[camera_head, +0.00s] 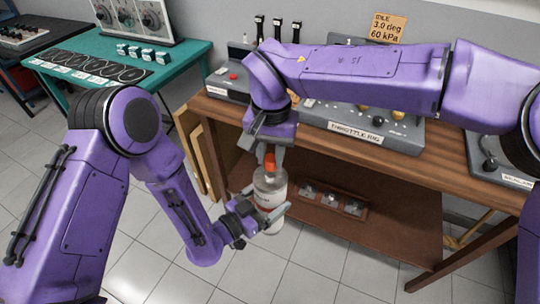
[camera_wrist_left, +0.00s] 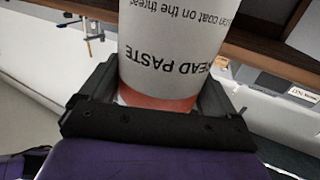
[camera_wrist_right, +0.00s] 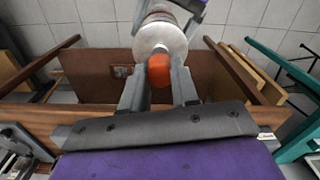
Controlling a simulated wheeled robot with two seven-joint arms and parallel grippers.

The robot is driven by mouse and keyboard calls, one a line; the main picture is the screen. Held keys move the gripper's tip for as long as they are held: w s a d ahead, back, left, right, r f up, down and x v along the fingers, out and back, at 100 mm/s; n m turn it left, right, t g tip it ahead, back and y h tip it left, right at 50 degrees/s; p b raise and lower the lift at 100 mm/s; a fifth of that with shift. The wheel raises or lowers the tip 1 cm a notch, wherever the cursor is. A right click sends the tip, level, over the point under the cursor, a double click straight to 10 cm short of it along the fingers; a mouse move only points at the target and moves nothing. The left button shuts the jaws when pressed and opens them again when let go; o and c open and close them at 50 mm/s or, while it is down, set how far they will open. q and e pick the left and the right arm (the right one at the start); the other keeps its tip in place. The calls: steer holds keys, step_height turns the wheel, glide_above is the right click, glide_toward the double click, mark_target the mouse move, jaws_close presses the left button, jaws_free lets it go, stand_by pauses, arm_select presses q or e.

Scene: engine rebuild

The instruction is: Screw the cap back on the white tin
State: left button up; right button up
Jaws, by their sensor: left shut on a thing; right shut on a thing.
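The white tin (camera_head: 270,188) is held upright in front of the wooden bench, clear of the floor. In the left wrist view the tin (camera_wrist_left: 170,50) shows its "THREAD PASTE" label upside down and an orange band. My left gripper (camera_head: 268,214) is shut around its lower part. The orange cap (camera_head: 269,161) is at the top of the tin. My right gripper (camera_head: 272,152), pointing down, is shut on the cap, also seen in the right wrist view (camera_wrist_right: 159,71).
The wooden bench (camera_head: 440,150) with the throttle rig (camera_head: 375,135) stands behind the tin. Its lower shelf (camera_head: 390,225) holds a small tray of metal parts (camera_head: 331,199). A teal table (camera_head: 190,55) stands at the back left. The tiled floor in front is free.

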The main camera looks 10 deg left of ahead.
steer(key=shift+f, duration=0.85)
steer(key=shift+f, duration=0.6)
